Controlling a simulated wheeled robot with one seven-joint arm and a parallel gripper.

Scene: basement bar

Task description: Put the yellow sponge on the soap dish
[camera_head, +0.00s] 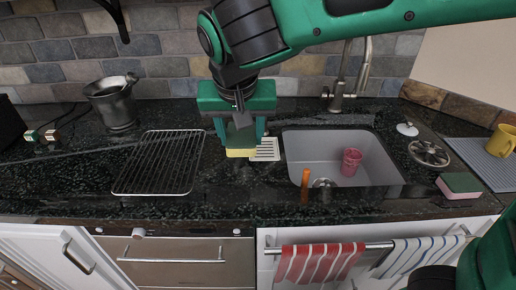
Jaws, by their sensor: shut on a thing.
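The yellow sponge (240,153) is between the fingertips of my green gripper (240,146), which is shut on it and points down. The gripper hides the upper part of the sponge. The white slatted soap dish (268,150) lies on the dark counter just right of the sponge, left of the sink. The sponge's right end covers part of the dish's left side in the picture. I cannot tell whether the sponge touches the dish or is above it.
A wire rack (160,163) lies to the left, with a metal bucket (115,104) behind it. The sink (340,192) holds a pink cup (351,161); an orange stick-like thing (305,184) stands at its front left. A green-and-pink sponge (459,186) and a yellow mug (501,141) are at right.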

